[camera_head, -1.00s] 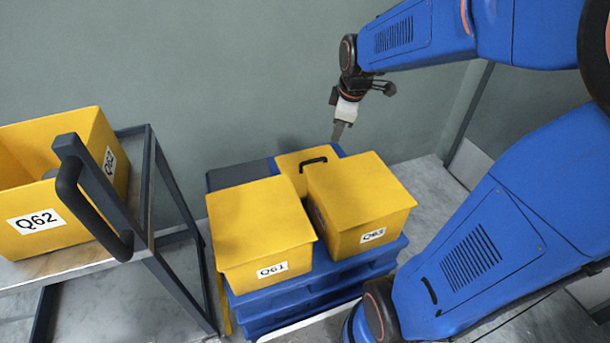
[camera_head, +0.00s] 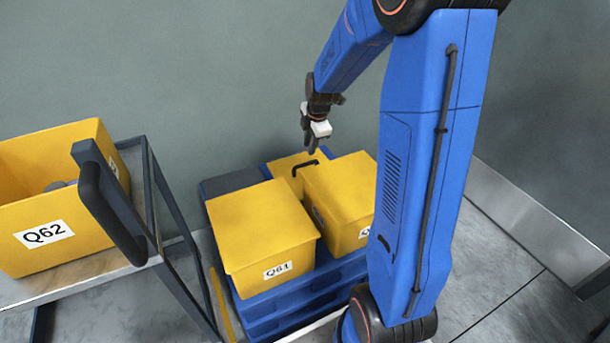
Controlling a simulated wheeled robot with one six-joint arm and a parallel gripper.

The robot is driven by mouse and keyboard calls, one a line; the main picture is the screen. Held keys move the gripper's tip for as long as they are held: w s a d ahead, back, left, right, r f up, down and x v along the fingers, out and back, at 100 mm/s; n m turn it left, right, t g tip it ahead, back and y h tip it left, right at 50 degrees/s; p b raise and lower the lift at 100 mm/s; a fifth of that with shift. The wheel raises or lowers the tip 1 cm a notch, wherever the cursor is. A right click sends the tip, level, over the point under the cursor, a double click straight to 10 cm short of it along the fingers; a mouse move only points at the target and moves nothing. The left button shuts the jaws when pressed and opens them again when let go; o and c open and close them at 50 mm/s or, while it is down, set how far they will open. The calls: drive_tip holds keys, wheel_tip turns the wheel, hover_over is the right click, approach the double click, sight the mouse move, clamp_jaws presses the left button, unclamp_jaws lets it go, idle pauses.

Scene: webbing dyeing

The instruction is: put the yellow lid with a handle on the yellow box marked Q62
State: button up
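The yellow box marked Q62 (camera_head: 75,262) stands open on the cart at the left, with something grey partly visible inside. The yellow lid (camera_head: 284,163) with a black handle (camera_head: 305,168) is at the back of the blue pallet stack, behind the boxes; its lower part is hidden by them. My gripper (camera_head: 310,151) hangs fingers down just above the lid's handle, with nothing seen in it. The fingers are small and seen edge-on, so their opening is unclear.
A closed yellow box marked Q61 (camera_head: 262,232) and another closed yellow box (camera_head: 340,200) stand on the blue pallets (camera_head: 270,318) in front of the lid. The cart's dark frame and handle (camera_head: 112,212) rise between Q62 and the pallets. A wall stands behind.

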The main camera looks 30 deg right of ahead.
sight(306, 164)
drive_tip(key=x, duration=1.3)
drive_tip(key=shift+d, duration=0.15)
clamp_jaws()
